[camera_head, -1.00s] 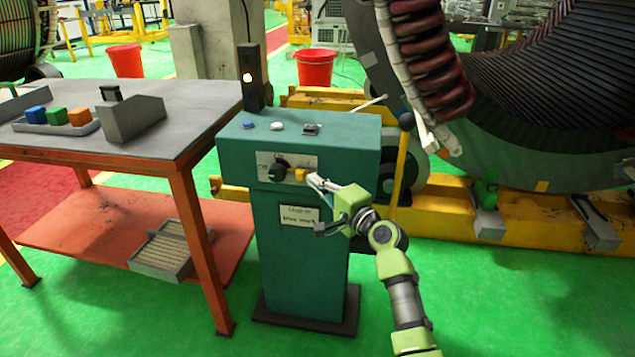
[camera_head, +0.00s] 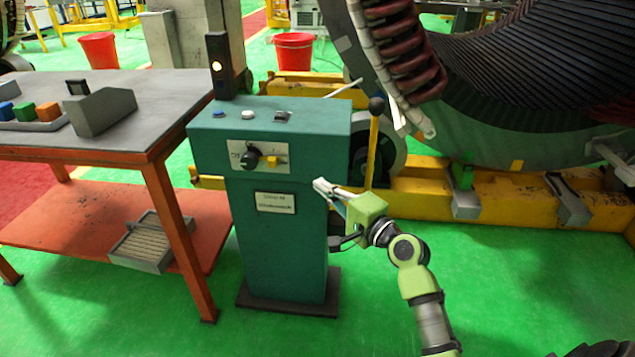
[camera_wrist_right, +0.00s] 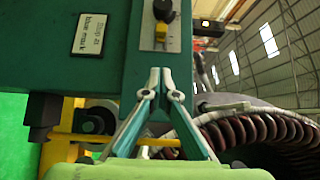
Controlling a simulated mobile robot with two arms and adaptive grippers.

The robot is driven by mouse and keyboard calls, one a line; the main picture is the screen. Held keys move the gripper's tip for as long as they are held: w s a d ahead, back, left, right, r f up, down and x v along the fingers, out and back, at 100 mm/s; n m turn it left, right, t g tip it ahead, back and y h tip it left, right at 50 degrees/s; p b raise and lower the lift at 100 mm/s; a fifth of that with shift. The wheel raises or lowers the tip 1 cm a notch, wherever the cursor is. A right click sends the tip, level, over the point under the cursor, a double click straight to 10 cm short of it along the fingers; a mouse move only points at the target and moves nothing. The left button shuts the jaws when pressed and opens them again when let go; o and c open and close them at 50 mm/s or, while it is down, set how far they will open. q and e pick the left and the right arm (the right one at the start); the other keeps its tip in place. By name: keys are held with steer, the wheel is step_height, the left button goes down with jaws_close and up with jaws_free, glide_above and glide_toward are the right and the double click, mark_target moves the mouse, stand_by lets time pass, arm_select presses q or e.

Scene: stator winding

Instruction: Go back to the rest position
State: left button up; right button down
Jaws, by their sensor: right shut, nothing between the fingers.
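My right gripper (camera_head: 321,186) is in front of the right side of the teal control cabinet (camera_head: 275,230), below and to the right of its knob panel. Its fingers are together with nothing between them, and they also show closed in the right wrist view (camera_wrist_right: 160,72). The black knob (camera_head: 250,158) with a yellow tip (camera_head: 267,164) is clear of the fingers. The knob also shows at the top of the right wrist view (camera_wrist_right: 162,10). My left gripper is not in view.
A grey-topped table (camera_head: 160,90) with colored blocks in a tray stands left of the cabinet. The large stator (camera_head: 480,140) and its yellow base (camera_head: 520,192) lie behind and to the right. A lever with a black ball (camera_head: 376,104) stands beside the cabinet. Green floor is open at lower right.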

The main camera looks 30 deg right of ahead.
steer(key=shift+f, duration=0.1)
stand_by(0.4)
